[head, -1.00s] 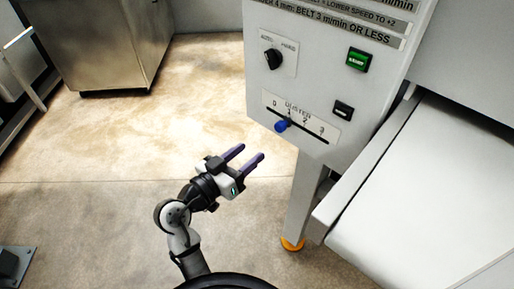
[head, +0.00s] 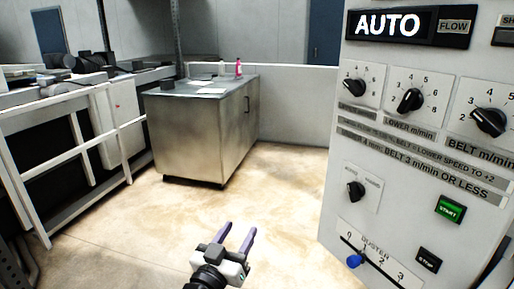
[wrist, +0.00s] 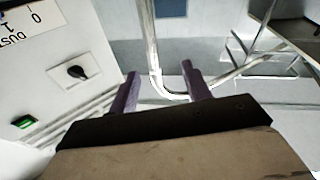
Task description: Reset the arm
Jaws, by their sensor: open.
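My gripper (head: 238,240) is at the bottom middle of the head view. Its two purple fingers are spread and empty, pointing up and to the right in the picture. It is left of the control panel (head: 408,150) and apart from it. The wrist view also shows my gripper (wrist: 160,88) with nothing between the fingers. Part of the panel shows at the left of that view, with a black knob (wrist: 77,72) and a green button (wrist: 24,122).
The panel display reads AUTO (head: 388,24). A blue duster lever (head: 355,261) sits low on the panel, near 0 to 1. A steel cabinet (head: 200,130) stands at the back, and a white railing (head: 80,140) is at the left. The floor between them is clear.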

